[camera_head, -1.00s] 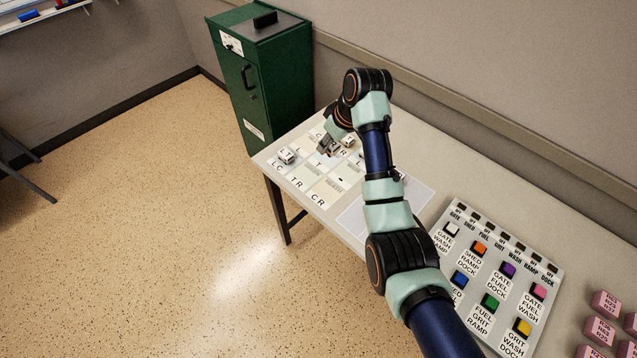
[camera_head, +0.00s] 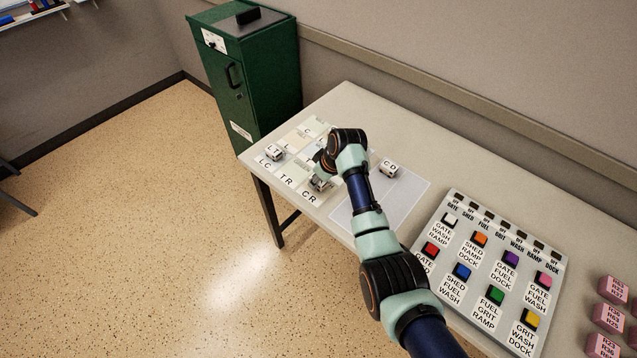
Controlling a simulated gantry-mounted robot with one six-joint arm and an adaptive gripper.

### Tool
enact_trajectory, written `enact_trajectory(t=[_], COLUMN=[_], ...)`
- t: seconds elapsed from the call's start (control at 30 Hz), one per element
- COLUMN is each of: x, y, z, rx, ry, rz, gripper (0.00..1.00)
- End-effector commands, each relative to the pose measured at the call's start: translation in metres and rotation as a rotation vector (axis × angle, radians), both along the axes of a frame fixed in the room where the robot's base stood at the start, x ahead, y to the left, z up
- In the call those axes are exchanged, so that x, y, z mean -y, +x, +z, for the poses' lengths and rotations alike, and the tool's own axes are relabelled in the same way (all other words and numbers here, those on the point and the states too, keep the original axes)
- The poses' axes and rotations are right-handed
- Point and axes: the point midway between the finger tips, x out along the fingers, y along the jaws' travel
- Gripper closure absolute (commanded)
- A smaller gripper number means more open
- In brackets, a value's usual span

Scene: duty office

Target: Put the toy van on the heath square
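A board of pale squares (camera_head: 292,172), with letter labels such as TR and CR, lies at the table's left end. I cannot read which square is heath. A small white toy vehicle (camera_head: 275,154) stands on its left side, and another (camera_head: 388,169) stands right of my arm by a pale rectangle. I cannot tell which toy is the van. My gripper (camera_head: 319,182) points down low over the front right part of the board, near the CR label. A small whitish shape shows at its fingertips; whether it is held is too small to tell. My wrist hides some squares.
A grey panel (camera_head: 488,268) with coloured buttons and labels lies to the right. Pink labelled blocks (camera_head: 612,290) sit at the far right. A green cabinet (camera_head: 245,75) stands behind the table's left end. The table's back strip is clear.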

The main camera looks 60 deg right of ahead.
Motion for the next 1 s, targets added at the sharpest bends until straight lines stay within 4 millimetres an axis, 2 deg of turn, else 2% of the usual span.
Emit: enact_trajectory(t=[0.03, 0.07, 0.4, 0.43, 0.57, 0.87, 1.0], x=[0.0, 0.0, 0.0, 0.0, 0.0, 0.0, 0.0], y=[0.0, 0.0, 0.0, 0.0, 0.0, 0.0, -0.004], z=[-0.012, -0.014, -0.016, -0.016, -0.016, -0.014, 0.003], rx=[-0.001, 0.0, 0.001, 0.001, 0.001, 0.001, 0.003], ry=[0.001, 0.0, -0.001, -0.001, -0.001, -0.001, -0.004], rz=[0.0, 0.0, 0.0, 0.0, 0.0, 0.0, -0.001], gripper=[0.95, 0.95, 0.95, 0.61, 0.39, 0.37, 0.37])
